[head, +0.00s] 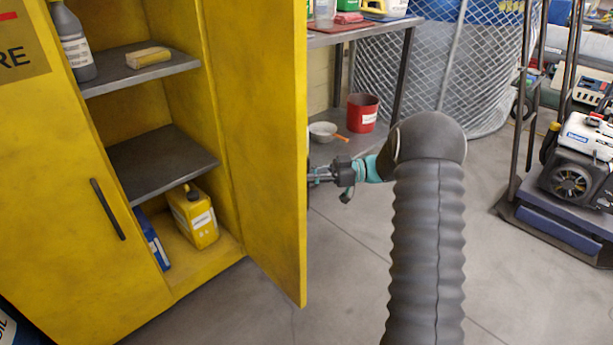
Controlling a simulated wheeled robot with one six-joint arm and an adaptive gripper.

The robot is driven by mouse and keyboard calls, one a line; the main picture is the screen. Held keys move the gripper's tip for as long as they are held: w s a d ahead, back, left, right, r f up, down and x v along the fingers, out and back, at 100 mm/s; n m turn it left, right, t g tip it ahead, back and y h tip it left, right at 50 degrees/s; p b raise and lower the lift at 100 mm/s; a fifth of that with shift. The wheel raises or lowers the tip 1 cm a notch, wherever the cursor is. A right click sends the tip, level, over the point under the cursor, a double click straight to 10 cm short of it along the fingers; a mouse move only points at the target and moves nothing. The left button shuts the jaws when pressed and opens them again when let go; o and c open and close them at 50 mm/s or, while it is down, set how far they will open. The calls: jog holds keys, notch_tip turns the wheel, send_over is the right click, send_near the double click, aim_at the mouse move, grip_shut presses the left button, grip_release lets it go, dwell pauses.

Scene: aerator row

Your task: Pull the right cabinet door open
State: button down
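The yellow cabinet's right door (262,130) stands swung wide open, with its inner face toward me. Its outer face and its handle are hidden from this view. My gripper (318,174) is on the outer side of this door, just right of its free edge. Its fingertips reach to or behind the door edge, so I cannot tell whether they are open, shut or touching a handle. The left door (70,200) is closed, with a dark bar handle (108,209).
A workbench (365,32) with a red bucket (362,112) stands behind the door. A cart with a machine (580,150) is at right. Floor between is clear.

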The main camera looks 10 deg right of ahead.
dwell(0.3)
jog(key=c, duration=1.2)
grip_release()
jog(key=d, duration=1.2)
